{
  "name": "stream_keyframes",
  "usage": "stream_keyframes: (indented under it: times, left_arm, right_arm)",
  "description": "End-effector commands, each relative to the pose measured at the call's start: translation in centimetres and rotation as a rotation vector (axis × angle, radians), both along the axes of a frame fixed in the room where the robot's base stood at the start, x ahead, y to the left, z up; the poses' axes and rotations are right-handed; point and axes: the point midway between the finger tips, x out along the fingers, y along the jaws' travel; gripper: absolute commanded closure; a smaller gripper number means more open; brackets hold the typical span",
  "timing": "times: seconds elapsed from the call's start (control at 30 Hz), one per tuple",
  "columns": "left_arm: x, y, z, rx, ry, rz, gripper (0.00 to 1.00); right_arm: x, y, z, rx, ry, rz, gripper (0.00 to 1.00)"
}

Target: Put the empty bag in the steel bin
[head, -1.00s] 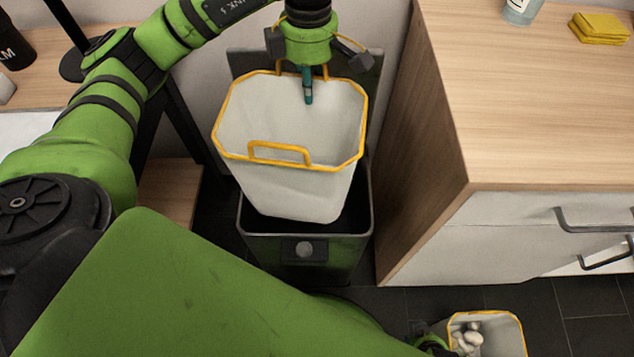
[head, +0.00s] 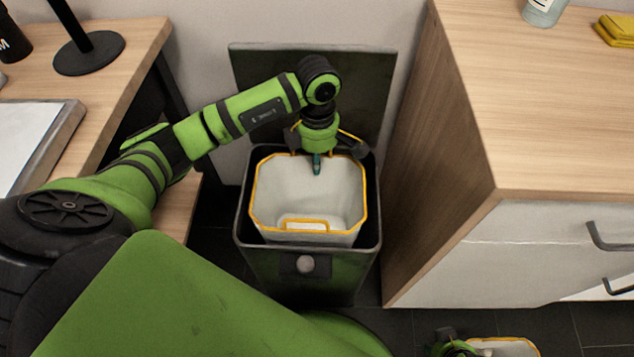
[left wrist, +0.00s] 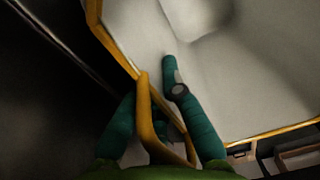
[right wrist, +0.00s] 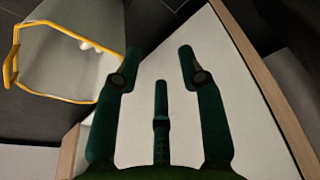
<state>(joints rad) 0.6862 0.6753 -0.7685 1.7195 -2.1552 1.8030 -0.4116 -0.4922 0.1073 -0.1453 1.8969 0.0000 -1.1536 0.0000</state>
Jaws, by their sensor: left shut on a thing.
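The empty bag (head: 270,205), white with a yellow rim and handles, is lowered into the dark steel bin (head: 262,262). Its rim is near the bin's rim, and its lower part is hidden by the bin's front wall. My left gripper (head: 317,165) is at the bag's back edge. In the left wrist view its teal fingers (left wrist: 160,120) close around the yellow handle (left wrist: 146,125) of the bag (left wrist: 225,75). My right gripper (right wrist: 158,55) has its fingers spread with nothing between them.
The bin's lid (head: 372,85) stands open behind it. A wooden cabinet (head: 455,130) with drawers is close on the right, and a desk (head: 120,60) is on the left. Another yellow-rimmed bag (right wrist: 65,60) with white contents is by my right gripper.

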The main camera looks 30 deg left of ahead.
Motion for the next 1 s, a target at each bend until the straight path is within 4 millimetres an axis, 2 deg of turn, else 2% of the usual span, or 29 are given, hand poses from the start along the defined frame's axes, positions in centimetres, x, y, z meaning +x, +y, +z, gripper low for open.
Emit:
stream_keyframes:
  times: [0.03,0.1,0.27,0.53,1.0]
  left_arm:
    - [0.0,0.0,-1.4,-0.001,0.003,0.001,1.00]
    - [0.0,0.0,-2.5,-0.001,0.002,0.001,1.00]
    - [0.1,0.0,-3.7,-0.002,-0.001,0.000,1.00]
    - [0.0,-0.1,-7.4,-0.002,0.001,0.001,1.00]
    - [0.0,0.0,-8.1,0.000,-0.001,0.000,1.00]
  right_arm:
    - [0.2,0.0,0.3,0.000,-0.005,-0.001,0.60]
    - [0.3,0.0,0.9,0.000,-0.008,-0.001,0.60]
    - [0.4,0.0,1.7,0.001,-0.011,-0.002,0.60]
    - [0.6,0.0,3.6,0.000,-0.024,-0.004,0.60]
    - [0.6,0.0,4.4,0.002,-0.029,-0.005,0.60]
